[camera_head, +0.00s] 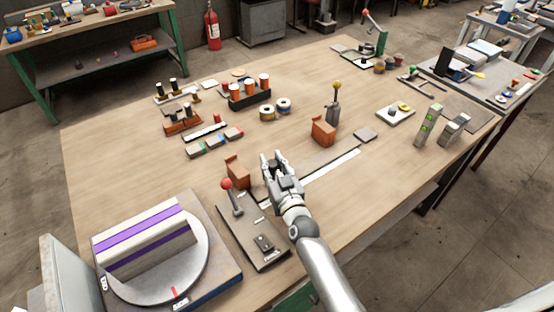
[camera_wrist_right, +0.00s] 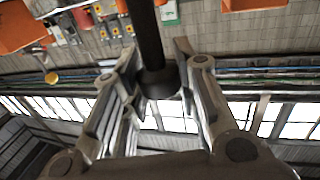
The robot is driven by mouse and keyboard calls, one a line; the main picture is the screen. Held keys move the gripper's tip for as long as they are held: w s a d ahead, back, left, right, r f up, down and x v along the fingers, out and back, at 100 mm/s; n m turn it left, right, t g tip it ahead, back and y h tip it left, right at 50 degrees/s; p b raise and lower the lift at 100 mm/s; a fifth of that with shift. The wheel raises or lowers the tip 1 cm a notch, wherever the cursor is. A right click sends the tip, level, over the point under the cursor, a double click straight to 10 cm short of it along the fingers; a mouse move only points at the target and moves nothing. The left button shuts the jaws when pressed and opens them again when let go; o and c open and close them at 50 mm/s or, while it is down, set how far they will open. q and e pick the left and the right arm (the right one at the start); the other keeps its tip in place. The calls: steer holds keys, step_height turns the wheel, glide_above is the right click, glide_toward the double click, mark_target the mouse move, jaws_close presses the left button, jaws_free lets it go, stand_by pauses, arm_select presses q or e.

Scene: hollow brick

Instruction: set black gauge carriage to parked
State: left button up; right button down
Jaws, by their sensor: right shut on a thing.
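My right gripper (camera_head: 274,166) is over the left part of a flat rail with a white strip (camera_head: 332,166). In the right wrist view, its fingers (camera_wrist_right: 152,72) are around a black post with a wider end (camera_wrist_right: 153,78), which appears to be part of the black gauge carriage. In the head view the hand hides the carriage, so its exact place on the rail cannot be told. One orange block (camera_head: 237,172) stands left of the hand and another orange block (camera_head: 323,131) stands beyond it to the right. My left gripper is not in view.
A plate with a red-knobbed lever (camera_head: 237,205) lies close left of my right arm. A round turntable with a purple-striped block (camera_head: 150,245) is at the front left. A yellow-knobbed grey post (camera_head: 333,108) stands behind the right orange block. Bare tabletop (camera_head: 390,165) lies to the right.

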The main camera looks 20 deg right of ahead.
steer(key=c, duration=1.1)
jaws_free()
steer(key=shift+s+d, duration=0.15)
steer(key=shift+s, duration=1.75)
steer(key=shift+s+d, duration=0.15)
steer(key=shift+s, duration=1.7)
